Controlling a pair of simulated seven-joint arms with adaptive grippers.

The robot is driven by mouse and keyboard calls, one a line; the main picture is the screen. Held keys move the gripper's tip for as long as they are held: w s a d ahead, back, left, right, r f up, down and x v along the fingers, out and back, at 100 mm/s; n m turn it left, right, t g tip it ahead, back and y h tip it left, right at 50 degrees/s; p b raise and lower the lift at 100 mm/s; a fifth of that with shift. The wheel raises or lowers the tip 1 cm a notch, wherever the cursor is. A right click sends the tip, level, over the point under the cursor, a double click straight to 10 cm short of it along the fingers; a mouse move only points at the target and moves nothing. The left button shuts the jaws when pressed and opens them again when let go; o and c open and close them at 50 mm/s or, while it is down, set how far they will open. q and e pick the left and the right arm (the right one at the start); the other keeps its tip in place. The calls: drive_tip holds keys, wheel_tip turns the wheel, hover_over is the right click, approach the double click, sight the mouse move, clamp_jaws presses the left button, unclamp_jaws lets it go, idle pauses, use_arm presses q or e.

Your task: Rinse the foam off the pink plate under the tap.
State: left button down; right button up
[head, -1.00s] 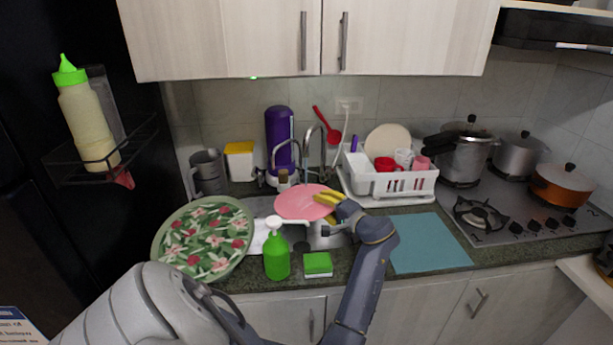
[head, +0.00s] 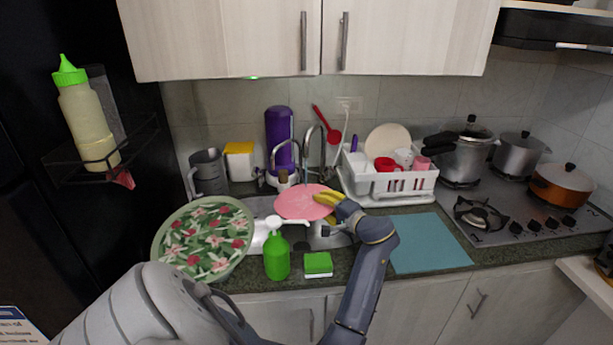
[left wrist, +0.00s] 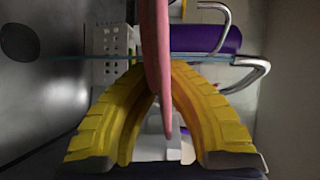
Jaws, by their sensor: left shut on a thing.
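The pink plate (head: 301,202) is held over the sink (head: 262,208), in front of the curved taps, one at the left (head: 285,150) and one at the right (head: 315,135). My left gripper (head: 329,198) is shut on its right edge with yellow fingers. In the left wrist view the plate (left wrist: 157,60) is edge-on between the fingers (left wrist: 160,95), and two bent tap spouts show at the right, one higher (left wrist: 222,28) and one lower (left wrist: 252,75). I cannot make out foam or running water. My right gripper is not in view.
A green soap bottle (head: 277,255) and a green sponge (head: 318,264) stand at the counter's front edge. A floral plate (head: 203,240) is at the left. A white dish rack (head: 395,187) stands right of the sink. A blue mat (head: 430,243) lies clear at the right.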

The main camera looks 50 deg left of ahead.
sight(322, 208)
use_arm(q)
drive_tip(key=shift+s+d+r, duration=0.85)
drive_tip(key=shift+d+r, duration=0.1)
drive_tip(key=shift+r, duration=0.05)
drive_tip(key=shift+s+d+r, duration=0.8)
drive_tip(key=shift+d+r, duration=0.1)
drive_tip(key=shift+r, duration=0.1)
